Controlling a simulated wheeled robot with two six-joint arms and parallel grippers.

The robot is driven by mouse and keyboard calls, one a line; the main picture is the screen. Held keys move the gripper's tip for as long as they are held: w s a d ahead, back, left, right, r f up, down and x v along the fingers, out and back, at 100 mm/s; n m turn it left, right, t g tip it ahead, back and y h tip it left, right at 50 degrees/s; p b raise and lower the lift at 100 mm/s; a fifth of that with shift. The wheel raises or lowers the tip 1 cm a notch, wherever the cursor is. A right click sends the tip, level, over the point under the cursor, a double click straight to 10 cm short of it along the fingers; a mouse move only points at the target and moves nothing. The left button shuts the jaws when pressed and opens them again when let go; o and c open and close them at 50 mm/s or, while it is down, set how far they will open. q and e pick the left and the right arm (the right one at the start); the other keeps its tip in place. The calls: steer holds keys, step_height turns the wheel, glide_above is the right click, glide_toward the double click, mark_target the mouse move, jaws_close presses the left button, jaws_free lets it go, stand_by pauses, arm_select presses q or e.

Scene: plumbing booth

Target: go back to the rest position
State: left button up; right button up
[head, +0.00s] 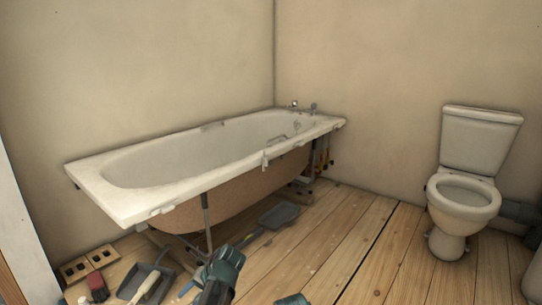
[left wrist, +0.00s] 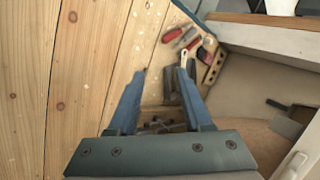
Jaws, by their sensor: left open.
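My left gripper (head: 246,240) is at the bottom middle of the head view, low in front of the bathtub and over the wooden floor. In the left wrist view its two blue fingers (left wrist: 162,73) stand apart with nothing held between them. Tools on the floor show beyond and between the fingers. A small teal piece at the bottom edge of the head view, right of the left gripper, looks like part of my right gripper (head: 292,299). Its fingers are out of the picture.
The white bathtub (head: 125,205) stands on a frame along the wall. A grey shovel-like tool (head: 279,215) lies by it. A dustpan (head: 133,279), a red brush (head: 97,286) and a socket block (head: 90,264) lie front left. A toilet (head: 465,200) stands right; floor between is clear.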

arm_select(q)
steer(key=s+d+f+n+h+p, duration=0.1)
steer(key=s+d+f+h, duration=0.1)
steer(key=s+d+h, duration=0.3)
steer(key=s+d+f+h, duration=0.2)
steer(key=s+d, duration=0.2)
steer(key=s, duration=0.4)
steer(key=s+d+r+m+g+p, duration=0.1)
steer(key=s+d+r+m+p, duration=0.1)
steer(key=d+r+p, duration=0.5)
steer(key=s+d+r+m+g+p, duration=0.1)
steer(key=s+d+r+m+p, duration=0.15)
steer(key=r+p, duration=0.85)
step_height(320, 180, up, 38)
steer(key=p, duration=3.7)
steer(key=shift+s+d+f+n+y, duration=0.15)
steer(key=shift+s+d+n+y, duration=0.15)
steer(key=shift+n+y, duration=0.15)
steer(key=shift+w, duration=0.1)
